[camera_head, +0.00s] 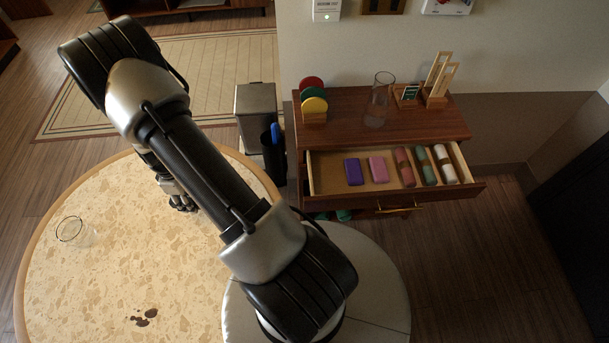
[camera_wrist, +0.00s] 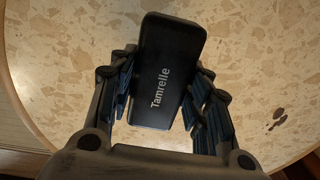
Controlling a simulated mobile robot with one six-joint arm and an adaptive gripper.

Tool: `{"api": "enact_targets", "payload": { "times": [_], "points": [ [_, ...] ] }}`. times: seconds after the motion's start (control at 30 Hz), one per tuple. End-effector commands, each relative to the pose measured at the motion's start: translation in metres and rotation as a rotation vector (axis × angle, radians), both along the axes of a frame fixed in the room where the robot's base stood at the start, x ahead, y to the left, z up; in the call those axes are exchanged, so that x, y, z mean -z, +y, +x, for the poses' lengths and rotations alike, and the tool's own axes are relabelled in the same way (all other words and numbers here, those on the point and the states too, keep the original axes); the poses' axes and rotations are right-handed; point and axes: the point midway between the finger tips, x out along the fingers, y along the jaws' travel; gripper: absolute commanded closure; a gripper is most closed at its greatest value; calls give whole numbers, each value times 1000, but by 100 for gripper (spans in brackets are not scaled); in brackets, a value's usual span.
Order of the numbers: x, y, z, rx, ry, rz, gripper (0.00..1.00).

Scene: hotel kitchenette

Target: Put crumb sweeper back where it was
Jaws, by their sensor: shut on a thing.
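The crumb sweeper appears to be the black, rounded block lettered "Tamrelle" in the wrist view (camera_wrist: 166,65). My gripper (camera_wrist: 165,92) is shut on it, with blue-padded fingers on its two long sides. In the wrist view it is over the speckled round table (camera_wrist: 70,60), near the table's edge. In the head view my gripper (camera_head: 182,203) is over the table's right part, and my arm hides most of it and the sweeper. An open drawer (camera_head: 470,188) holds a purple block (camera_head: 353,171), a pink block (camera_head: 378,169) and rolled cloths (camera_head: 425,166).
A clear glass (camera_head: 75,232) stands at the table's left, and dark spots (camera_head: 147,317) lie near its front. The cabinet top (camera_head: 345,108) carries coloured discs (camera_head: 313,93), a tall glass (camera_head: 379,98) and wooden holders (camera_head: 438,80). A bin (camera_head: 257,108) stands left of the cabinet.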

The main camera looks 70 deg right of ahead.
Motion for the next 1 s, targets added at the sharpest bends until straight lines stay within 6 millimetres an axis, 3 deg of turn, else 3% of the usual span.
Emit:
{"api": "enact_targets", "payload": {
  "times": [0.2, 0.37, 0.5, 0.63, 0.8, 1.0],
  "points": [
    [-10, -96, -64, 351, -1, 0, 81],
    [-17, -155, -128, 625, -1, 1, 81],
    [-24, -198, -192, 864, -2, 0, 81],
    [-29, -225, -255, 1079, -2, 1, 81],
    [-35, -243, -323, 1301, -2, 2, 81],
    [-38, -249, -364, 1433, -2, 2, 81]
  ]
}}
